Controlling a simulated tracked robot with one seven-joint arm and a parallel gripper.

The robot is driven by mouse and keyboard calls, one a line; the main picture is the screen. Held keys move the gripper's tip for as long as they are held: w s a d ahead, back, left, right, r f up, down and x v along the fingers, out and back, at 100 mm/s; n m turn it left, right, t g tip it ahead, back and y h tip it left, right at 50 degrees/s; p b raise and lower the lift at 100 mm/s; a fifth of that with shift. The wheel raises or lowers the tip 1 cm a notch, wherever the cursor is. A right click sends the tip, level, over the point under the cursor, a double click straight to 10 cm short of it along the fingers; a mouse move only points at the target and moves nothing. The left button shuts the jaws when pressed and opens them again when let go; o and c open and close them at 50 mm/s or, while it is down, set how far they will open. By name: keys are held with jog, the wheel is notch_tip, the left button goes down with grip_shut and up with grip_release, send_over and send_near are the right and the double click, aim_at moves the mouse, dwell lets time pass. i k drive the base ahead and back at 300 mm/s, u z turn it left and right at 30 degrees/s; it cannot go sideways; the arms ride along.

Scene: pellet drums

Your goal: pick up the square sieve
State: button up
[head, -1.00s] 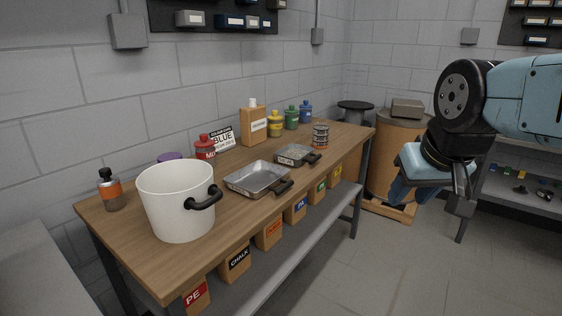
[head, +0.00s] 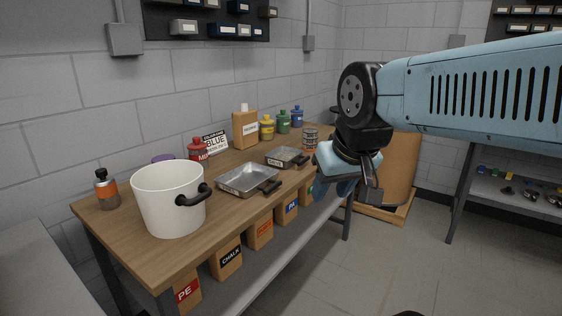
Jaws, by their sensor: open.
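Two square metal pans with dark handles lie on the wooden bench. The nearer, larger one (head: 246,179) has a plain-looking bottom. The smaller one (head: 282,157) behind it, to the right, has a greyer, speckled bottom and may be the square sieve; the mesh is too small to tell. My gripper (head: 371,192) is in the air to the right of both pans, off the bench's front edge. It is open and nothing shows in it, though its fingers are partly hidden.
A white pot (head: 168,203) with a black handle stands at the bench's (head: 225,215) near left. Behind the pans stand a red bottle (head: 198,150), a cardboard box (head: 244,130) and coloured bottles. A small striped stack (head: 310,139) stands beyond the smaller pan. Labelled boxes sit on the shelf below.

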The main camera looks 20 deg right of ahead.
aim_at(283, 157)
jog(key=u, duration=0.1)
jog(key=i, duration=1)
jog(key=z, duration=0.1)
